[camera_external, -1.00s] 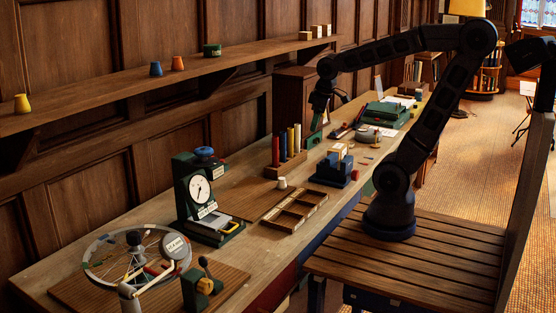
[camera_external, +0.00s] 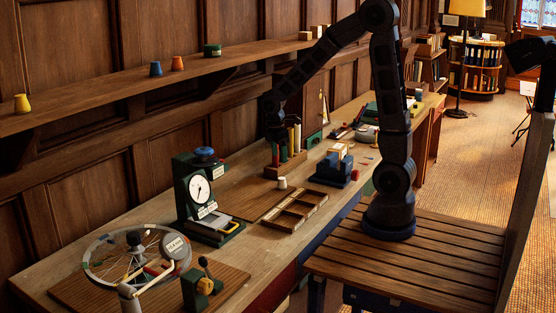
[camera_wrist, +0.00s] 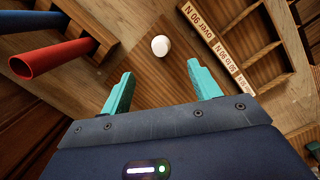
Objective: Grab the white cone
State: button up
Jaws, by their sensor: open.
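The small white cone (camera_external: 282,183) stands on the bench between the rack of coloured tubes and the compartment tray. In the wrist view the white cone (camera_wrist: 160,46) shows as a round white shape seen from above, beyond the fingertips and roughly midway between them. My gripper (camera_wrist: 160,88) has its two teal fingers apart, with nothing between them. In the external view my gripper (camera_external: 275,138) hangs above and a little left of the cone, by the tops of the tubes; its fingers are hard to make out there.
The tube rack (camera_external: 286,168) stands close behind the cone, with red (camera_wrist: 55,58) and blue tubes near my left finger in the wrist view. The labelled compartment tray (camera_external: 296,211) lies in front. A blue block stand (camera_external: 334,172) is to the right. A dial gauge (camera_external: 200,190) stands left.

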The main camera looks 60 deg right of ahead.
aim_at(282, 178)
jog(key=shift+n, duration=0.3)
jog(key=shift+s+d+f, duration=0.1)
jog(key=shift+d+f, duration=0.1)
jog(key=shift+f, duration=1.8)
jog(key=shift+s+d+f, duration=0.1)
jog(key=shift+d+f, duration=0.1)
jog(key=shift+f, duration=1.8)
jog(key=shift+s+d+f, duration=0.1)
jog(key=shift+d+f, duration=0.1)
jog(key=shift+f, duration=1.8)
jog(key=c, duration=1.1)
